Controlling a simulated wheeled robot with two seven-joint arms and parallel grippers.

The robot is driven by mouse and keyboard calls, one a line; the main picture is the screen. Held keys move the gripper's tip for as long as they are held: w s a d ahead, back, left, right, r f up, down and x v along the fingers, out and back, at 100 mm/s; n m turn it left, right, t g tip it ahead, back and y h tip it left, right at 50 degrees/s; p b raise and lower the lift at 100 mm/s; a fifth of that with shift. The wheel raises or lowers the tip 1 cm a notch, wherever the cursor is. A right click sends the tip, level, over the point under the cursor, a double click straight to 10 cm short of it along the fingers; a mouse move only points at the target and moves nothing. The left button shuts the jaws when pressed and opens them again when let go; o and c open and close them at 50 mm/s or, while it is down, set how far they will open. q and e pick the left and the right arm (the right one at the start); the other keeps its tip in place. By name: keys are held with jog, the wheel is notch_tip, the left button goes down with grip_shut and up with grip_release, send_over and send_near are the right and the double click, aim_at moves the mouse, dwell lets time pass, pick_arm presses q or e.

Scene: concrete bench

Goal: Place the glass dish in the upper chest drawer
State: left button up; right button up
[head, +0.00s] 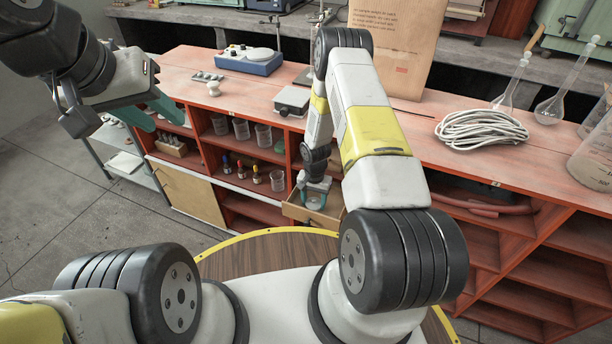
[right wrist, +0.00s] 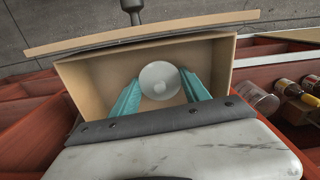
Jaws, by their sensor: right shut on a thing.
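The glass dish (right wrist: 159,80) is a pale round dish in the right wrist view, between the two teal fingers of my right gripper (right wrist: 160,92). The fingers are shut on it from both sides. The dish is within the open drawer (right wrist: 85,76), over its tan floor; I cannot tell whether it touches the floor. In the head view the pulled-out drawer (head: 328,220) is small, with my right gripper (head: 314,194) reaching down into it and the dish (head: 314,204) low between the fingers. My left gripper (head: 150,112) is at the upper left, its teal fingers apart and empty.
The red bench (head: 410,120) bears a coiled cable (head: 480,128), glass flasks (head: 552,108), a blue device (head: 250,60) and a grey scale (head: 292,100). Shelves below hold beakers (head: 263,135) and small bottles (head: 256,174). Grey floor is clear at left.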

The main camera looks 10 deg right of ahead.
jog(key=o, duration=1.3)
jog(key=shift+f, duration=0.1)
notch_tip(320, 180, up, 12)
jog(key=shift+r, duration=0.15)
